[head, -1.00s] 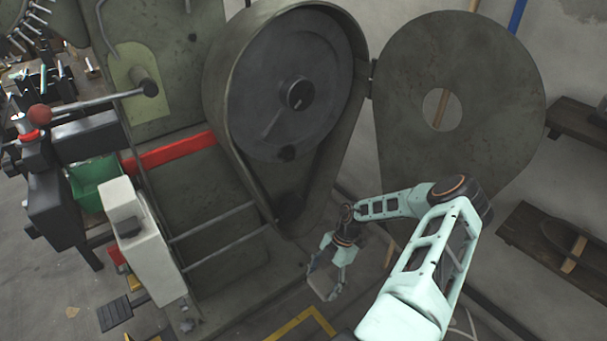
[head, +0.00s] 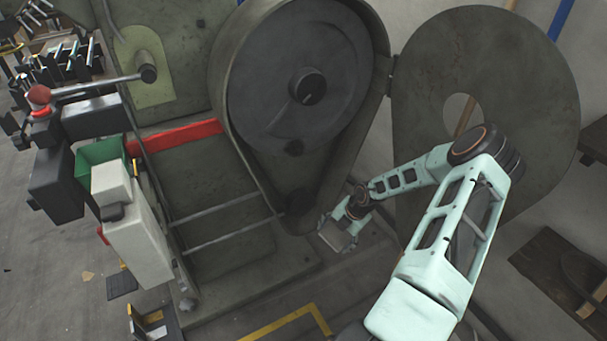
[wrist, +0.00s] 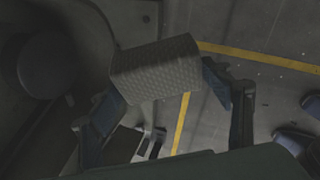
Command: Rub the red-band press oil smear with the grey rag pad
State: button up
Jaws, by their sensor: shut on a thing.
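The red-band press (head: 180,137) stands at the centre left in the head view, with a red stripe across its grey-green body. Its round guard housing (head: 375,120) is open, showing a dark wheel (head: 290,85) inside. My gripper (head: 343,232) is at the lower right of the housing, just in front of its lower end. It is shut on the grey rag pad (head: 336,238). In the wrist view the woven pad (wrist: 155,70) sits between both fingers. I cannot make out the oil smear in either view.
The swung-open guard door (head: 510,80) with a round hole stands right of the housing. Two rails (head: 225,208) cross the press front. A white box (head: 135,235) and green bin (head: 98,158) are at left. Yellow floor lines (head: 285,322) run in front; shelves (head: 565,270) stand at right.

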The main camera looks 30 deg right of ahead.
jog(key=w+r+n+t, duration=0.1)
jog(key=r, duration=0.1)
jog(key=w+r+n+t, duration=0.1)
jog(key=r, duration=0.1)
jog(key=w+a+r+t, duration=0.1)
jog(key=w+r+t, duration=0.1)
jog(key=r, duration=0.1)
jog(key=shift+a+n, duration=0.1)
jog(key=shift+n, duration=0.3)
jog(key=w+a+r+n+t+y, duration=0.1)
jog(key=a+r+n+t, duration=0.25)
jog(key=r, duration=0.65)
jog(key=a+r+n+t+y, duration=0.2)
jog(key=a+r+t, duration=0.15)
jog(key=r, duration=0.55)
jog(key=w+a+b, duration=0.1)
jog(key=w, duration=0.5)
jog(key=shift+w+r, duration=0.15)
jog(key=shift+r, duration=0.15)
jog(key=shift+w+a+m, duration=0.1)
jog(key=shift+w+m, duration=0.15)
jog(key=shift+w, duration=0.7)
